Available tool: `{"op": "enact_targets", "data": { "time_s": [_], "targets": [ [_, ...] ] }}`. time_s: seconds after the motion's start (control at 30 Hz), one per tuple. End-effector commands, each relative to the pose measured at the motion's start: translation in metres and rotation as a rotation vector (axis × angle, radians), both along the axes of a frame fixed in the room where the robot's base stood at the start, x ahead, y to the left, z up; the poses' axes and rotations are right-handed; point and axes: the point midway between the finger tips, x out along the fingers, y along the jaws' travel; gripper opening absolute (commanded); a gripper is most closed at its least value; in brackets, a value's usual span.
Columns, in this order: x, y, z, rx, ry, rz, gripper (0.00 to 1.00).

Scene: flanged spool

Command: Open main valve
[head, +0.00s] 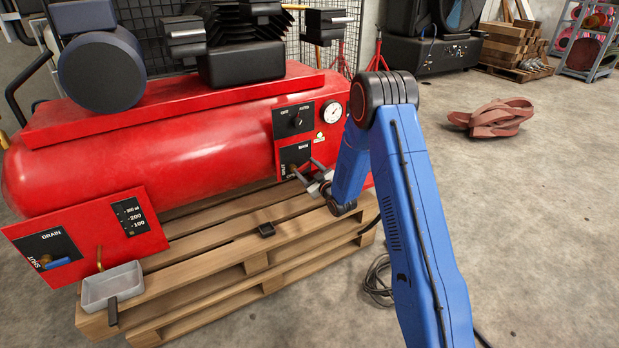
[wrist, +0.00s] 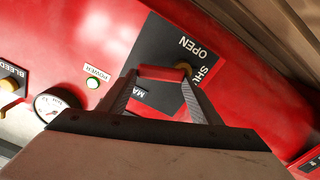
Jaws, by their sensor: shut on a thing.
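The main valve is on a black panel (head: 291,152) on the front of the red compressor, below the rotary switch. In the wrist view the panel (wrist: 160,45) reads OPEN, SHUT and part of MAIN. A short red valve handle (wrist: 163,72) lies between my two fingertips, with a brass pivot (wrist: 186,88) close to the right finger. My gripper (head: 308,176) is shut on this handle, and it also shows in the wrist view (wrist: 162,78). In the head view the gripper hides the handle. I cannot tell the handle's exact angle.
The red compressor tank (head: 150,150) stands on a wooden pallet (head: 220,250). An OFF/AUTO switch (head: 295,120) and a gauge (head: 333,111) are just above. A drain valve (head: 55,263) and grey pan (head: 112,287) are at the left. The floor at right is mostly clear.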

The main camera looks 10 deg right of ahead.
Motion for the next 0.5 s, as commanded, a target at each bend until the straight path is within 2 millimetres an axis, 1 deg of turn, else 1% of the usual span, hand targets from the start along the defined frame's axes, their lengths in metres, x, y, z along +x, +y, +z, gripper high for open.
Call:
{"op": "enact_targets", "data": {
  "time_s": [0.17, 0.5],
  "targets": [
    [0.006, 0.005, 0.005, -0.157, -0.051, 0.001, 0.18],
    [0.002, 0.016, 0.012, -0.465, -0.150, 0.003, 0.18]
  ]
}}
